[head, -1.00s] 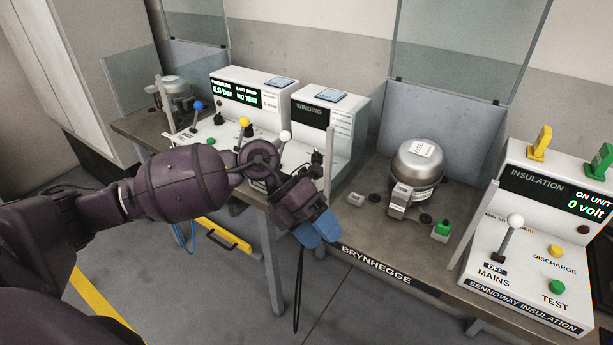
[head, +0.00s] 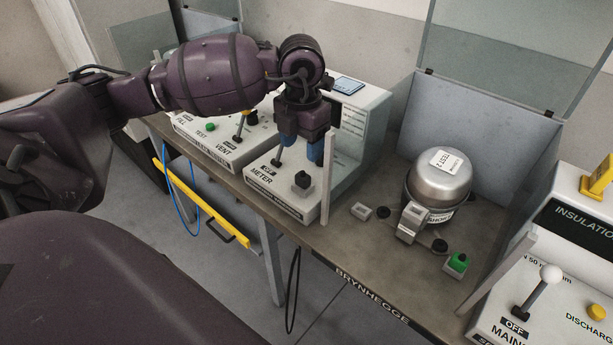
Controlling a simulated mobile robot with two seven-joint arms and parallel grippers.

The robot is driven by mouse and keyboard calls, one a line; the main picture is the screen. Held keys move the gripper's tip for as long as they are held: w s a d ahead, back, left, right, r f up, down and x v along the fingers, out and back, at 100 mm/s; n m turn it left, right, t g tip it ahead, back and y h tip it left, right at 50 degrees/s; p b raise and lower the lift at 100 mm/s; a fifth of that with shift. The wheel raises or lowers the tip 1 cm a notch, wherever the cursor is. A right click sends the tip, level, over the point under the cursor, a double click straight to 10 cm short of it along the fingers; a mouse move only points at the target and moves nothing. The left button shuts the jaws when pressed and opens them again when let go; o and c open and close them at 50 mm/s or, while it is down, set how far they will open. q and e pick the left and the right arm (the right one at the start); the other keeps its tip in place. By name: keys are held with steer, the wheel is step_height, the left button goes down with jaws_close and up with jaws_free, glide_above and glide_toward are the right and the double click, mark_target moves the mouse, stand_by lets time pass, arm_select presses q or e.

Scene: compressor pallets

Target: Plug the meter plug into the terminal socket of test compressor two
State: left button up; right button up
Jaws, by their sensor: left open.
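Test compressor two (head: 430,180), a silver dome labelled TEST 2, stands upright on the bench. A grey terminal block (head: 412,222) is on its front; socket openings are too small to make out. A black block that looks like the meter plug (head: 303,181) sits on the white METER unit (head: 270,190). My left gripper (head: 298,150) is open, with blue fingertips pointing down just above and behind this block. Whether the fingers touch anything is unclear. My right gripper is out of view.
A small grey box (head: 361,211) and a green-topped piece (head: 456,264) lie near the compressor. A grey post (head: 327,180) stands beside the METER unit. A black cable (head: 292,290) hangs off the front edge. The insulation unit (head: 545,285) stands at right.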

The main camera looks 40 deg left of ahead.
mark_target(303, 171)
arm_select(q)
steer(key=shift+f, duration=0.1)
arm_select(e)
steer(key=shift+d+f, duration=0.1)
arm_select(q)
steer(key=shift+f+b, duration=0.4)
steer(key=shift+f, duration=0.35)
step_height(303, 171, down, 7)
steer(key=b, duration=0.2)
steer(key=shift+w+r+b, duration=0.1)
steer(key=shift+r+b, duration=0.05)
steer(key=shift+b, duration=0.2)
steer(key=shift+f, duration=0.35)
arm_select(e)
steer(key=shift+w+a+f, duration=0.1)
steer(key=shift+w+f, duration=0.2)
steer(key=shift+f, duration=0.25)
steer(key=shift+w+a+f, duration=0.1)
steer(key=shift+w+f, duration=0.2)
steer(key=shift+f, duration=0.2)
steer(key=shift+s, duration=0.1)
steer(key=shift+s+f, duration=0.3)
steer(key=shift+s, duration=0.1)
